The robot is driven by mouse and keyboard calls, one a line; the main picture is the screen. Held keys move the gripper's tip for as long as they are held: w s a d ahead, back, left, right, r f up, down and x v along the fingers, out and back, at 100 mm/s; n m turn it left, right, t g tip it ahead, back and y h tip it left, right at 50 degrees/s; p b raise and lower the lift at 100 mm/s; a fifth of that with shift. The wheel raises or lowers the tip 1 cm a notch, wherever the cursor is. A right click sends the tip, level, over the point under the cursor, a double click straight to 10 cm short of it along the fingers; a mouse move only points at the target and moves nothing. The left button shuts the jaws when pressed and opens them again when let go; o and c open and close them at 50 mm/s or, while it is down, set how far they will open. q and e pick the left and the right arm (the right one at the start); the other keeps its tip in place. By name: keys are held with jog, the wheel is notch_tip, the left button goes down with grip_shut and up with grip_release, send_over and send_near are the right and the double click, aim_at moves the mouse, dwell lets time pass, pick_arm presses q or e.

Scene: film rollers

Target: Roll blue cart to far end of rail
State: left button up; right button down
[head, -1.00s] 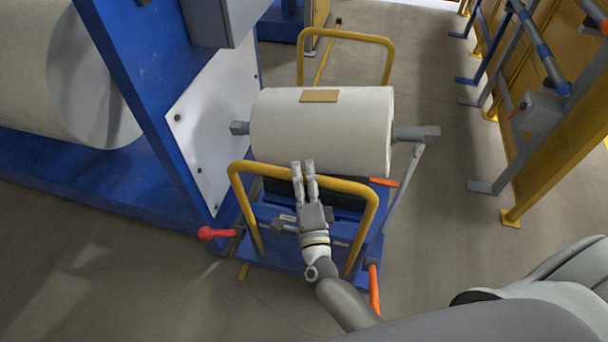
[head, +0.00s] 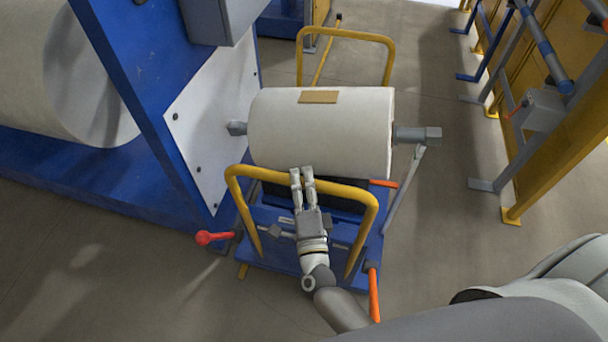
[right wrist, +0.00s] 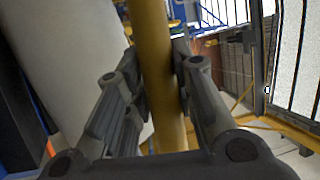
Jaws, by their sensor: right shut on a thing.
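The blue cart (head: 282,259) stands in the middle of the head view, with yellow tube handles at its near and far ends. A white film roll (head: 320,135) with a brown label lies across it on a grey shaft. My right gripper (head: 302,177) is shut on the near yellow handle (head: 345,188), around its top bar. In the right wrist view the yellow bar (right wrist: 155,70) passes between the two fingers. My left gripper is not in view. The rail under the cart is mostly hidden.
A blue machine frame (head: 140,90) with a large white roll (head: 65,70) stands close on the left. A yellow rack (head: 560,130) stands on the right. Grey floor (head: 440,90) is clear between cart and rack.

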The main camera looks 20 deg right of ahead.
jog(key=shift+s+a+f, duration=0.25)
jog(key=shift+s+a, duration=0.1)
jog(key=c, duration=1.5)
grip_release()
jog(key=shift+o, duration=1.1)
jog(key=shift+s, duration=0.1)
jog(key=shift+o, duration=0.4)
jog(key=shift+s+r, duration=0.15)
jog(key=shift+r, duration=0.1)
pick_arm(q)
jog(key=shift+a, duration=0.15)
pick_arm(e)
jog(key=v, duration=1.2)
